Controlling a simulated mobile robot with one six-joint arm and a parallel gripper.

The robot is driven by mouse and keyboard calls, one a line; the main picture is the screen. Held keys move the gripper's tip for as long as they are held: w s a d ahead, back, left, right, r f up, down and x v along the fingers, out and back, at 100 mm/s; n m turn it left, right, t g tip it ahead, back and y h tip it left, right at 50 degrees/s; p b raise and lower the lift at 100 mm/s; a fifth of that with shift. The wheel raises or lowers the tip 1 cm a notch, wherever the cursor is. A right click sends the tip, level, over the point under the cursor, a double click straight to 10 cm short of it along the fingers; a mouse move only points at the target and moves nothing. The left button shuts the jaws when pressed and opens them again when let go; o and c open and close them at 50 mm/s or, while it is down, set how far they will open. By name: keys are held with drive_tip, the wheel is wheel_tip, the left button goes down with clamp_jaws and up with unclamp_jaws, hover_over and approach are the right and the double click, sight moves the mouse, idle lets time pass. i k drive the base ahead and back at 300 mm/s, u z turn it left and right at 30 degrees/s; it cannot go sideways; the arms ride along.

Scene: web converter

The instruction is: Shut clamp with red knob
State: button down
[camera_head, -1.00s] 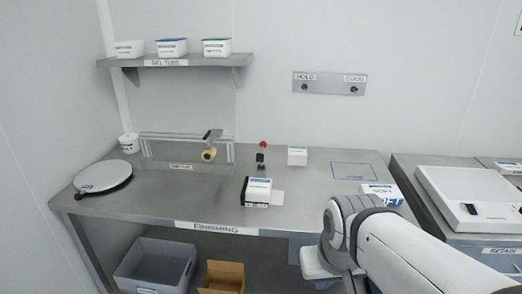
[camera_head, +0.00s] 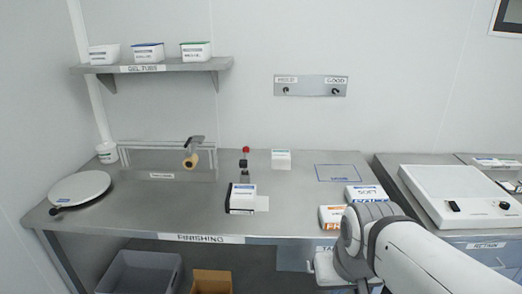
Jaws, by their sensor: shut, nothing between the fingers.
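The clamp (camera_head: 243,163) stands on the steel bench, near the middle of its depth. It is a small dark fitting with a red knob (camera_head: 246,149) at its top, and the knob is up above the dark base. It is too small to tell how its jaw sits. My arm comes in from the lower right and bends near the bench's front edge, well to the right of the clamp. My gripper does not show; the arm's end is hidden or out of the picture.
A tape roll on a bracket (camera_head: 191,160) is to the left. Boxes (camera_head: 366,194) stand near my arm. The bench between clamp and arm is mostly clear.

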sight(243, 163)
drive_tip(key=z, duration=0.05)
drive_tip(key=i, duration=1)
